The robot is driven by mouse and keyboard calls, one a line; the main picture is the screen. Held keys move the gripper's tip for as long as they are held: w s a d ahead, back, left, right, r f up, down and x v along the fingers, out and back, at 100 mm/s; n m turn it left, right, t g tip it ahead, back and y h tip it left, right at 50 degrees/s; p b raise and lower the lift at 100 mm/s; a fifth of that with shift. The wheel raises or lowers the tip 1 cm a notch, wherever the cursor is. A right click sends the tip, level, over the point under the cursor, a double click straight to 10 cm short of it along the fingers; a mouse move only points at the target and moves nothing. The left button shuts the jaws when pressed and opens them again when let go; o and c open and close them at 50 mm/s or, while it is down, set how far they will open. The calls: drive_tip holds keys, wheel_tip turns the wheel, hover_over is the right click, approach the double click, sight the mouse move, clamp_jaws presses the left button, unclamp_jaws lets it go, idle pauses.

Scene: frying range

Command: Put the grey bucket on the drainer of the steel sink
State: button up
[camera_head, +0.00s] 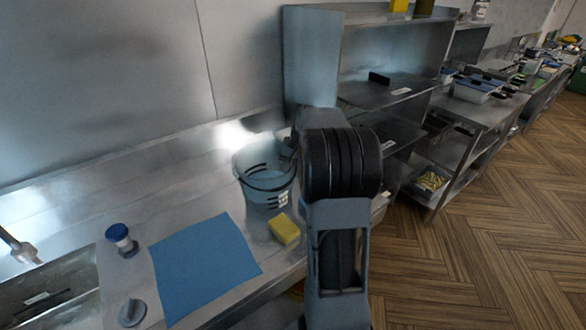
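The grey bucket (265,192) stands upright on the steel worktop near the back wall. It has a dark handle and dark bands across its side. The steel sink (62,280) is at the lower left, partly cut off by the frame edge. A flat steel surface continues to its right; I cannot tell where its drainer begins. My gripper (288,150) is close to the bucket's right rim, largely hidden behind my own arm. I cannot see whether its fingers touch the bucket or how they stand.
A blue cloth (204,268) lies flat between sink and bucket. A yellow sponge (284,229) lies before the bucket. A blue-capped container (121,238) and a grey knob-like object (131,312) stand beside the sink. Steel shelving (385,88) rises behind my arm. Wooden floor is open at right.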

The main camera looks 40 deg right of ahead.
drive_tip(key=shift+o, duration=0.5)
drive_tip(key=shift+r, duration=0.15)
wheel_tip(320, 180, up, 11)
drive_tip(key=s+d, duration=0.2)
drive_tip(key=shift+n+h, duration=0.3)
drive_tip(key=shift+n, duration=0.6)
drive_tip(key=a, duration=0.5)
drive_tip(key=s+a, duration=0.1)
drive_tip(key=a, duration=0.1)
drive_tip(key=shift+s+a+r, duration=0.1)
drive_tip(key=shift+a+r, duration=0.15)
drive_tip(key=shift+r, duration=0.1)
drive_tip(key=s+a+f+n+t, duration=0.1)
drive_tip(key=s+a+f+n, duration=0.2)
drive_tip(key=s+a, duration=0.4)
drive_tip(key=s+a+f+n+t+h, duration=0.1)
drive_tip(key=s+a+f+n, duration=0.3)
drive_tip(key=a, duration=0.5)
drive_tip(key=s+f, duration=0.2)
drive_tip(key=s, duration=0.1)
drive_tip(key=shift+a, duration=0.35)
